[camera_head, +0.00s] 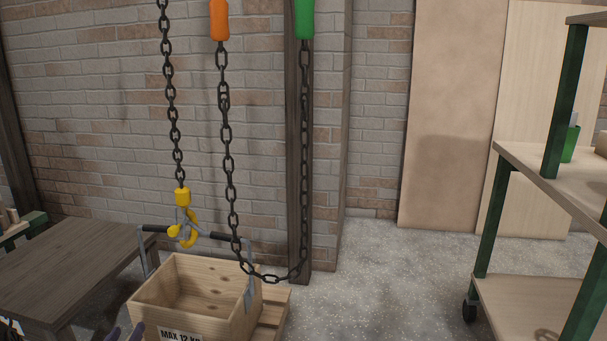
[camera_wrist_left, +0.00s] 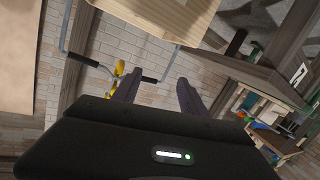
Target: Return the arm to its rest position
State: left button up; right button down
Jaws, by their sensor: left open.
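My left gripper (camera_head: 125,334) shows only as two dark purple fingertips at the bottom edge of the head view, in front of the wooden crate (camera_head: 165,303). In the left wrist view the two fingers (camera_wrist_left: 158,92) stand apart with nothing between them. The crate (camera_wrist_left: 160,14) shows at the top of that view, apart from the fingers. My right gripper is in neither view.
A yellow hook (camera_head: 190,232) on a chain (camera_head: 173,125) meets the crate's handle (camera_head: 225,237). Orange (camera_head: 219,19) and green (camera_head: 304,19) grips hang above a chain loop. A dark table (camera_head: 70,265) stands left, a shelf cart (camera_head: 545,175) right.

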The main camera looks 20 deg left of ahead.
pick_arm(q)
jog(key=s+d+f+g+h, duration=0.2)
jog(key=d+f+g+h, duration=0.35)
jog(key=d+f, duration=1.5)
jog(key=s+d+f+m+g+h, duration=0.1)
jog(key=s+d+f+g+h, duration=0.3)
jog(key=d, duration=0.6)
jog(key=s+d+m+g+y, duration=0.1)
jog(key=s+d+m, duration=0.1)
jog(key=s+d, duration=0.65)
jog(key=s+d+f+m+g+h, duration=0.1)
jog(key=s+d+f+g+h, duration=0.15)
jog(key=d, duration=1.05)
jog(key=s+d+r+p, duration=0.1)
jog(key=r+p, duration=1.8)
jog(key=s+d+r+m+g+p, duration=0.1)
jog(key=s+r+p, duration=0.1)
jog(key=r+p, duration=1.7)
jog(key=shift+s+d+r+p, duration=0.2)
jog(key=shift+s+r+p, duration=0.1)
jog(key=shift+r, duration=0.25)
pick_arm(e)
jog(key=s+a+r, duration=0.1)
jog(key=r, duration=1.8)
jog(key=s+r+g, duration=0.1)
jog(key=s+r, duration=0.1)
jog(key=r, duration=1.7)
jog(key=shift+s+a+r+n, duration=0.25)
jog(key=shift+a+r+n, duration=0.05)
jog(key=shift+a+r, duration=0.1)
